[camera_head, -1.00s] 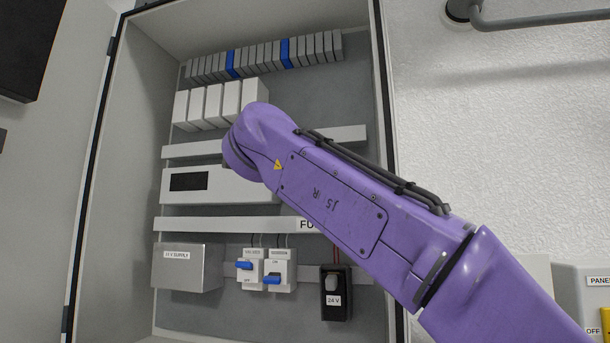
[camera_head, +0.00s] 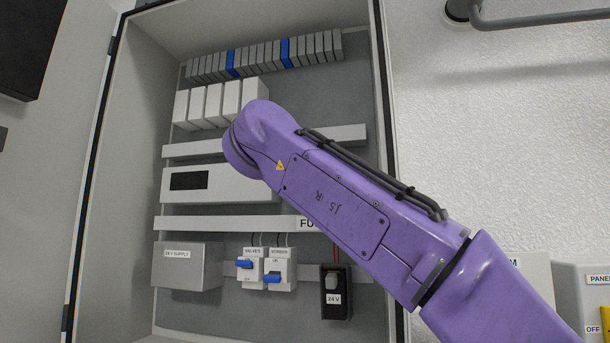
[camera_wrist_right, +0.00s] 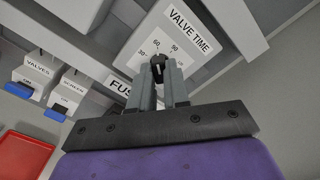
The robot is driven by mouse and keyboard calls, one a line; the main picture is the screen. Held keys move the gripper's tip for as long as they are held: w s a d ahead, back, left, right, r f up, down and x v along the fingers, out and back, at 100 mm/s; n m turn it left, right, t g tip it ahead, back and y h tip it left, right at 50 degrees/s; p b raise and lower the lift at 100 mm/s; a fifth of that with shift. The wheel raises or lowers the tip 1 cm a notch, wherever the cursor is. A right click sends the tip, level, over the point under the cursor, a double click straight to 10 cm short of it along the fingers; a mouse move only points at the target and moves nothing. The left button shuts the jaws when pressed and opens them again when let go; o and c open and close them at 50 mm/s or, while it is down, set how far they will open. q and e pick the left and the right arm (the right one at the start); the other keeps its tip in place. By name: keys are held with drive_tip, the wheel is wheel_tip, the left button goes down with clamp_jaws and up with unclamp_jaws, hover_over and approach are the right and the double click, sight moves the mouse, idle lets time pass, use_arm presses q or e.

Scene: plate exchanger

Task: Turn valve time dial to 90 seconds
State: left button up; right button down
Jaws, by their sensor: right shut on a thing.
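The valve time dial's black knob (camera_wrist_right: 158,62) shows in the right wrist view on a white panel (camera_wrist_right: 205,35) labelled VALVE TIME. The marks 30, 60 and 90 are readable around it. My right gripper (camera_wrist_right: 160,75) is shut on the knob, with a grey finger on either side. The fingers hide part of the knob and the lower scale, so I cannot tell exactly where its pointer stands. In the head view my purple right arm covers the dial and the gripper. My left gripper is in neither view.
A red tray (camera_wrist_right: 22,158) shows lower left in the right wrist view.

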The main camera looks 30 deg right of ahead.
drive_tip(key=shift+m+b, duration=0.6)
drive_tip(key=shift+m, duration=4.5)
drive_tip(key=c, duration=1.1)
unclamp_jaws()
drive_tip(key=b+v, duration=0.2)
drive_tip(key=v, duration=0.8)
drive_tip(key=shift+s+a, duration=0.1)
